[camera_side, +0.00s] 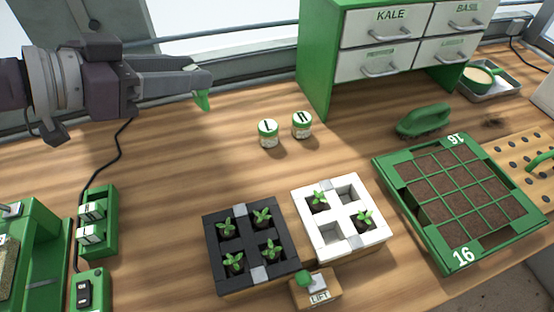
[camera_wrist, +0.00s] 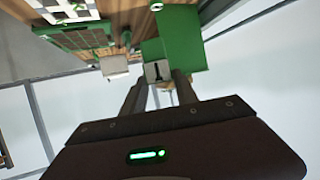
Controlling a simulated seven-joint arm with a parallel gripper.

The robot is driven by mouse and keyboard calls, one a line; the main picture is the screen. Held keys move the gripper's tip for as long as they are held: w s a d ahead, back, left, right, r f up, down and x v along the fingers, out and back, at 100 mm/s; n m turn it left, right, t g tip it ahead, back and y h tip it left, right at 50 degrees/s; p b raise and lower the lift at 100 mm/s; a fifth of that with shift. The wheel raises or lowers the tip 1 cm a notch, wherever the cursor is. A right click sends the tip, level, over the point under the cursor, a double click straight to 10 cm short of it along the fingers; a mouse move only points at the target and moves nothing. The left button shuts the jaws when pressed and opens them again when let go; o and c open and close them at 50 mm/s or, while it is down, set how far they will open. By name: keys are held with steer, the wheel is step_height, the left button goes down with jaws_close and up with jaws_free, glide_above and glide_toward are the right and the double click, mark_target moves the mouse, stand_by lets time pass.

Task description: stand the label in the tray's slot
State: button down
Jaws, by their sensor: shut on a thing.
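My gripper (camera_side: 205,82) is at the upper left in the side view, high above the wooden bench. It is shut on the label (camera_side: 202,101), a small green piece with a pointed end hanging below the fingertips. In the wrist view a pale piece with a dark mark, apparently the label (camera_wrist: 157,72), shows between the fingertips. The green tray (camera_side: 420,235) marked 16 lies at the right of the bench, far from my gripper, with a grid of soil cells. I cannot make out its slot for certain.
A black tray (camera_side: 212,252) with several seedlings and a white tray (camera_side: 373,212) with two seedlings stand mid-front, near a LIFT block (camera_side: 318,291).

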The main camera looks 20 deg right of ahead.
glide_above(219, 197)
step_height(219, 197, down, 24)
steer(key=shift+r, duration=0.1)
stand_by(0.3)
steer(key=c, duration=0.9)
jaws_free()
steer(key=shift+c, duration=0.2)
steer(key=shift+a, duration=0.15)
steer(key=v, duration=1.1)
steer(key=shift+a+r, duration=0.3)
